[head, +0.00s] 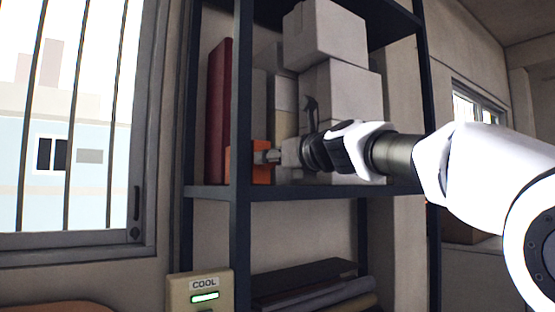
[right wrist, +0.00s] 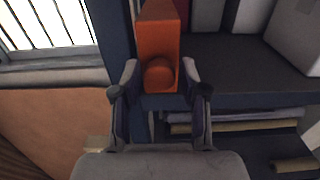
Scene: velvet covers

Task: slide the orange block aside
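The orange block (head: 262,176) stands on the shelf near its left post, which hides part of it. In the right wrist view the orange block (right wrist: 158,35) is tall, with a round orange knob (right wrist: 159,73) on its near face. My right gripper (head: 272,156) reaches in from the right in front of the block. In the right wrist view its fingers (right wrist: 160,76) are spread, one on each side of the knob, with small gaps showing. My left gripper is not in view.
The dark shelf frame's post (head: 241,100) stands close to the gripper. Grey boxes (head: 342,90) are stacked to the right, and a dark red upright panel (head: 219,110) stands behind. Rolls (head: 325,292) lie below. A barred window (head: 70,120) is at the left.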

